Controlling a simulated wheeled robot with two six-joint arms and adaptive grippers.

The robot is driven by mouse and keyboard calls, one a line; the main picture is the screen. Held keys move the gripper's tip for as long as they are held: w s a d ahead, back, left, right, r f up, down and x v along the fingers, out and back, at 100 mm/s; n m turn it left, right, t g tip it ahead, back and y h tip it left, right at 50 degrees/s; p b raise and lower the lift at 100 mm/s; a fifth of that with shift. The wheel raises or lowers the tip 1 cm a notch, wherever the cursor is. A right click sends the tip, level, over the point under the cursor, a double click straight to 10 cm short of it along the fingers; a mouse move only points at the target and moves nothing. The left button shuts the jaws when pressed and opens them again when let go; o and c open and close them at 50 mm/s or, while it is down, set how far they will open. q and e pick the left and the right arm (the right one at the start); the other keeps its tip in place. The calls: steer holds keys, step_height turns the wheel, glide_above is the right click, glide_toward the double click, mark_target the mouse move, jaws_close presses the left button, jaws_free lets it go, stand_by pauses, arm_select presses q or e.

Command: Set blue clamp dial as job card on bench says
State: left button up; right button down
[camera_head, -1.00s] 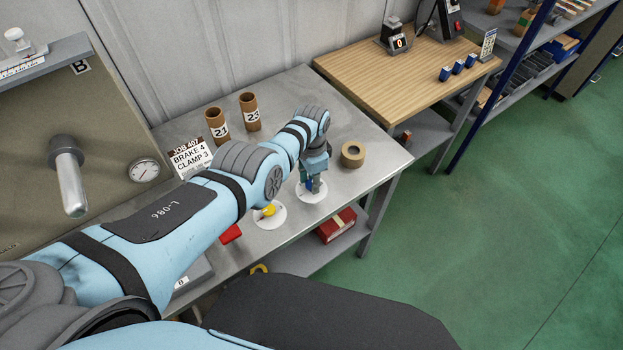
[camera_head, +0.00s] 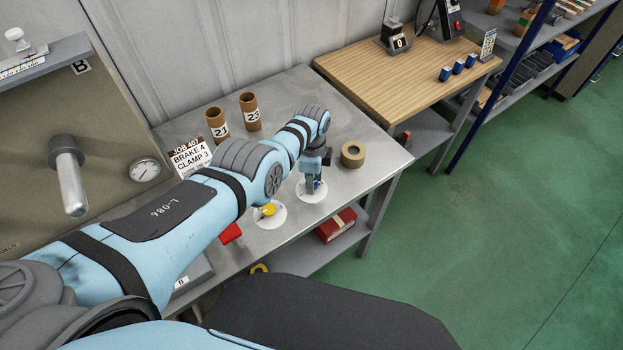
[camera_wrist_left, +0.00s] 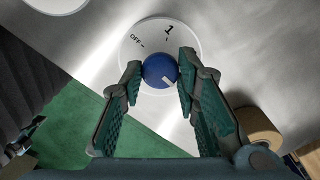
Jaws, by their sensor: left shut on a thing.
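The blue clamp dial (camera_wrist_left: 159,70) sits on a round white plate (camera_wrist_left: 190,35) marked OFF and 1. Its white mark points to the lower right in the left wrist view; any numbers there are hidden. My left gripper (camera_wrist_left: 160,67) is shut on the dial, one finger on each side. In the head view the gripper (camera_head: 314,184) points down over the white plate (camera_head: 308,197), hiding most of the dial. The job card (camera_head: 189,158) reads JOB 407, BRAKE 4, CLAMP 3. My right gripper is not in view.
A yellow dial (camera_head: 268,210) on its own white plate is beside it. A tape roll (camera_head: 353,154) stands close to the right of my gripper. Cardboard tubes marked 21 (camera_head: 217,123) and 23 (camera_head: 250,111) stand at the back. A red object (camera_head: 231,233) is near the front edge.

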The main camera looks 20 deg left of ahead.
arm_select(q)
steer(key=shift+s+f, duration=0.15)
steer(key=shift+s, duration=0.05)
steer(key=o, duration=1.2)
steer(key=shift+w, duration=0.1)
steer(key=shift+c, duration=0.2)
steer(key=shift+w, duration=0.1)
steer(key=shift+w+r, duration=0.1)
steer(key=shift+r, duration=0.55)
step_height(320, 180, up, 11)
steer(key=shift+f, duration=0.1)
